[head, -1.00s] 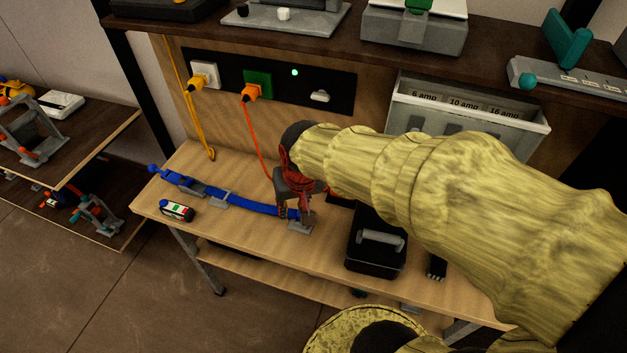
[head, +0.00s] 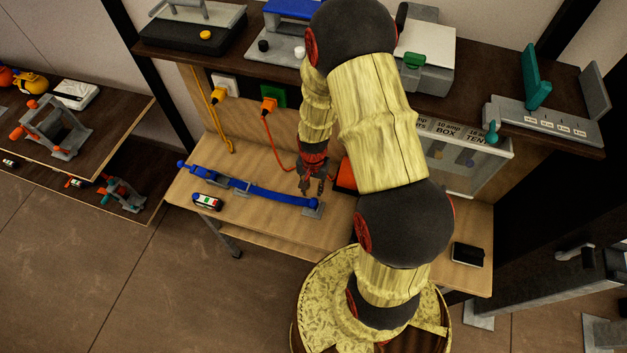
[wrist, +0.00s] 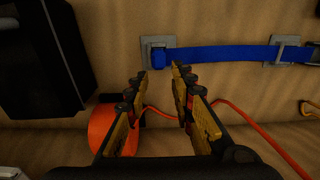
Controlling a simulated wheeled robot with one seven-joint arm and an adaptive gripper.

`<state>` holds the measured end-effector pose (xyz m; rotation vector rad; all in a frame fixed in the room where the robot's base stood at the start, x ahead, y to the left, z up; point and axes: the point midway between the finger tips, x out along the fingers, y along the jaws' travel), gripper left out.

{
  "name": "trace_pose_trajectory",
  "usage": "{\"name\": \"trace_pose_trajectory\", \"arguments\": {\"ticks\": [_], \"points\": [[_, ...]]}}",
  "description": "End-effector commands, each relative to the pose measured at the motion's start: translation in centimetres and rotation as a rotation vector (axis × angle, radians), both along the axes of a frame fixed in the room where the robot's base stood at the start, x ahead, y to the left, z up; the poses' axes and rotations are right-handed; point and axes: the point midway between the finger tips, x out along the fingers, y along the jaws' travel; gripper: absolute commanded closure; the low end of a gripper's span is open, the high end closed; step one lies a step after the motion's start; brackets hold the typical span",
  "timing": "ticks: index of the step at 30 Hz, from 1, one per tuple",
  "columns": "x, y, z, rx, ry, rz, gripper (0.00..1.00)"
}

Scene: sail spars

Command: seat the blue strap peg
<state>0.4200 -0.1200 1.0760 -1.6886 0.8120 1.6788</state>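The blue strap (head: 275,194) lies along the bench from a blue buckle-like fitting (head: 205,172) at the left to a small grey plate (head: 314,209). In the wrist view the blue strap (wrist: 220,54) passes a second grey bracket (wrist: 284,52). Its blue end, the peg (wrist: 158,56), is at the grey plate (wrist: 146,44); I cannot tell how deep it sits. My gripper (head: 313,192) is over the bench close behind the plate. In the wrist view my gripper (wrist: 160,80) has its fingers apart with nothing between them, just short of the peg.
An orange round object (wrist: 108,128) with an orange cord is beside my fingers. A black box (wrist: 48,55) stands at the wrist view's left. A small striped device (head: 207,202) lies before the strap. A shelf (head: 250,58) overhangs the bench.

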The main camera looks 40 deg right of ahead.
Motion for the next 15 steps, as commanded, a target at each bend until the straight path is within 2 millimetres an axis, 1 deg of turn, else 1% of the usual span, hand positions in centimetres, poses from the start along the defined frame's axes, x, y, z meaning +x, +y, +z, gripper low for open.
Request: {"name": "trace_pose_trajectory", "arguments": {"ticks": [8, 15], "points": [[-0.3, -0.1, -1.3, 0.002, 0.007, -0.01, 0.76], [-0.3, 0.0, -3.9, 0.001, 0.006, -0.009, 0.76]]}}
